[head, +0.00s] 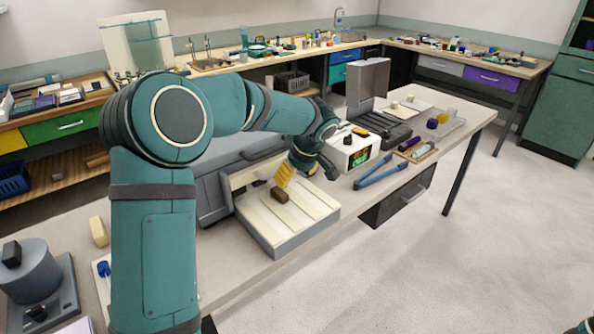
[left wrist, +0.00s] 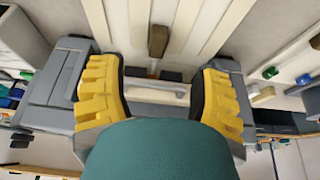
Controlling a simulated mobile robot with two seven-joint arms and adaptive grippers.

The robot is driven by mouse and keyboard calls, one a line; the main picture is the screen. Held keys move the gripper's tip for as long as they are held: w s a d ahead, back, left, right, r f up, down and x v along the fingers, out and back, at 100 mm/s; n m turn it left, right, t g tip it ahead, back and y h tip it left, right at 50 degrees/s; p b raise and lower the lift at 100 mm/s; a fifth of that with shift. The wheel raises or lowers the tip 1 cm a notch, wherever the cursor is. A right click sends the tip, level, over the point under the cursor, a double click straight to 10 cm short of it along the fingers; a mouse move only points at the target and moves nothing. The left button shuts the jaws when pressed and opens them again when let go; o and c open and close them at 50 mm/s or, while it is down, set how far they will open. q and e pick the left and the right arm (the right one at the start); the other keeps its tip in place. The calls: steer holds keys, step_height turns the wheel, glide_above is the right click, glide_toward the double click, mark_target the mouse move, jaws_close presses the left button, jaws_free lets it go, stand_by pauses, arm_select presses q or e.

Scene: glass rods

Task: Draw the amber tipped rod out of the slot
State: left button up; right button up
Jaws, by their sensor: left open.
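A grey tray (head: 305,239) with pale strips and long slots between them sits on the bench. A brown block (head: 279,194) lies in it, and also shows in the left wrist view (left wrist: 158,40). My left gripper (head: 285,176) is over the tray's back part, close to the block. In the left wrist view its yellow fingers (left wrist: 160,72) are wide apart with nothing gripped. A small amber-brown piece (left wrist: 153,68) shows just below the block, near a pale bar (left wrist: 155,95). I cannot tell whether it is the rod's amber tip.
A white device with a green display (head: 360,157) and blue-handled tongs (head: 382,173) are right of the tray. A grey case with a raised lid (head: 368,82) stands behind them. A grey round device (head: 30,275) stands at the left. The floor at right is clear.

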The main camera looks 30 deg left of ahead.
mark_target(286, 197)
arm_select(q)
steer(key=b+x, duration=0.1)
steer(key=x, duration=1)
steer(key=shift+a+f, duration=0.1)
steer(key=shift+f, duration=0.2)
jaws_close()
